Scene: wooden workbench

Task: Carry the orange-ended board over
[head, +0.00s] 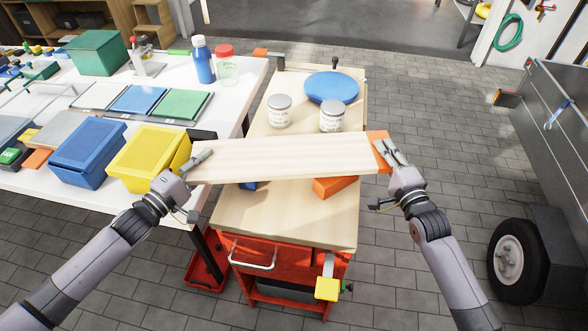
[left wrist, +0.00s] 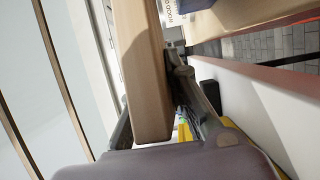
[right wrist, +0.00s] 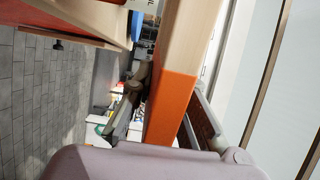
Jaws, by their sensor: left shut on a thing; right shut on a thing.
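The board (head: 280,157) is a long pale wooden plank with an orange right end. It is held roughly level above the red workbench, its left end near the yellow bin. My left gripper (head: 202,157) is shut on the plain left end, and the plank (left wrist: 150,75) stands between its fingers in the left wrist view. My right gripper (head: 386,152) is shut on the orange end, which also shows between the fingers in the right wrist view (right wrist: 172,105). The board hides part of the bench top and the things under it.
The wooden bench top (head: 285,215) holds two lidded jars (head: 279,111), a blue disc (head: 331,87) and an orange block (head: 335,187). A white table (head: 235,90) with a yellow bin (head: 148,158) and a blue bin (head: 87,153) stands left. Tiled floor lies open at right before a trailer (head: 555,115).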

